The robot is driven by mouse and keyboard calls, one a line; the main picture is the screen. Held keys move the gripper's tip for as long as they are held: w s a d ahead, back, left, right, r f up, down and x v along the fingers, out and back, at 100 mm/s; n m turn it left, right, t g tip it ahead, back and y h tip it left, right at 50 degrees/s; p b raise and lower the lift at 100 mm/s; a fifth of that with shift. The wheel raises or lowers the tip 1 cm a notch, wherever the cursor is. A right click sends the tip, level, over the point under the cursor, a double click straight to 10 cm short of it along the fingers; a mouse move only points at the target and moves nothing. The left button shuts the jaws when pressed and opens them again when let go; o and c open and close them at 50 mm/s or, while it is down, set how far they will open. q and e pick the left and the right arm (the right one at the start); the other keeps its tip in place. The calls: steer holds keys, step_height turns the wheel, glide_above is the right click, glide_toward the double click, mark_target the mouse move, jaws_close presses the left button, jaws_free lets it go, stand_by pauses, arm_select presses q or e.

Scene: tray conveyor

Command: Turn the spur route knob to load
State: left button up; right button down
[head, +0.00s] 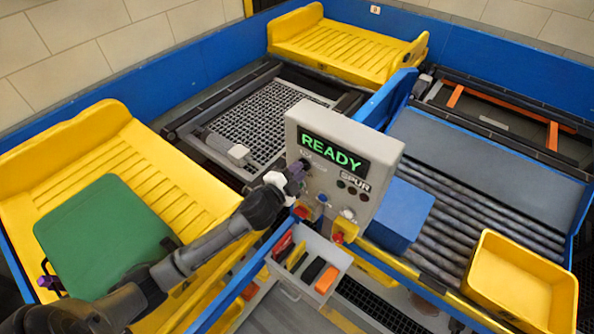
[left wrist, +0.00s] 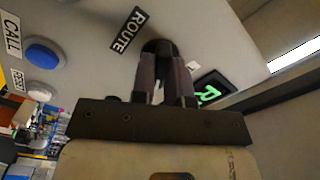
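The grey control panel (head: 375,200) stands in the middle of the head view, with a lit green READY display (head: 334,153) and a SPUR label (head: 355,182). My left gripper (head: 297,168) is at the panel's left side, below the display. In the left wrist view, the black route knob (left wrist: 158,47) sits beside the ROUTE label (left wrist: 127,30). My left gripper's fingers (left wrist: 163,62) lie on both sides of it and appear closed on it. The fingers hide much of the knob, and its pointing direction cannot be read. My right gripper is not in view.
A blue CALL button (left wrist: 45,53) is near the knob. An open tray of coloured items (head: 290,283) is below the panel. A blue box (head: 400,213) and a yellow bin (head: 521,280) are at right.

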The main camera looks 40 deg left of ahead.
arm_select(q)
steer(key=o, duration=0.5)
steer(key=shift+c, duration=0.2)
steer(key=s+b, duration=0.3)
steer(key=s, duration=1)
steer(key=shift+s+d, duration=0.35)
steer(key=shift+d, duration=0.05)
